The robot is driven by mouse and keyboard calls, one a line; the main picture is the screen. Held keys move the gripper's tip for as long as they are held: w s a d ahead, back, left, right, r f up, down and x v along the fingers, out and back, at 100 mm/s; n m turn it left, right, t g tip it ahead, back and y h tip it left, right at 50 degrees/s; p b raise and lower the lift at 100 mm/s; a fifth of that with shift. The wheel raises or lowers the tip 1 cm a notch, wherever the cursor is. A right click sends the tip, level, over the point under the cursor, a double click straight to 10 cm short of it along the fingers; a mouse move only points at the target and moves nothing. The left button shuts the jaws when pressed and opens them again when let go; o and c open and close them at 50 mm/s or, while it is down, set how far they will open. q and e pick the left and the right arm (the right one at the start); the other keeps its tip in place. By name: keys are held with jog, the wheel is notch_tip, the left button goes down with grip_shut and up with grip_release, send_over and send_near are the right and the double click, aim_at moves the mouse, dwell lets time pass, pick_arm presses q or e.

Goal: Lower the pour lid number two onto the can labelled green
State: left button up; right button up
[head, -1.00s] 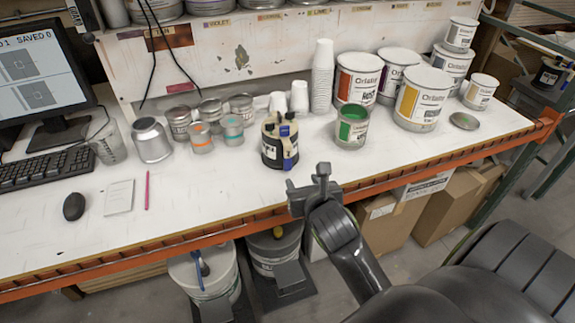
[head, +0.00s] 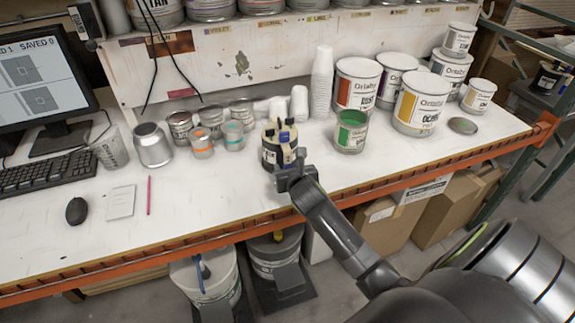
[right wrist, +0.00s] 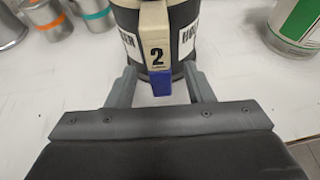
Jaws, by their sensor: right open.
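A cream piece marked 2 (right wrist: 157,45) with a blue lower end stands upright against the front of a black container (right wrist: 127,18) in the right wrist view. White labels flank it; the left one ends in "EN", and both are partly hidden. In the head view this container (head: 269,152) stands near the table's middle, with cream and blue parts on it. My right gripper (head: 289,164) is in front of it, open, with its fingers (right wrist: 160,78) on either side of the blue end. A can with a green label (head: 352,133) stands just right; its wording is unreadable. My left gripper is out of view.
Large white cans (head: 420,103) stand at the right, with a loose round lid (head: 462,126) beside them. Stacked white cups (head: 321,85) are behind. Small metal tins (head: 233,135) stand to the left. The front of the white table (head: 215,200) is mostly clear.

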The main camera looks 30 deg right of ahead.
jog(key=shift+x, duration=0.85)
grip_shut()
jog(key=shift+r, duration=0.2)
jog(key=shift+r+p, duration=0.4)
jog(key=shift+p, duration=0.5)
jog(key=shift+r, duration=0.1)
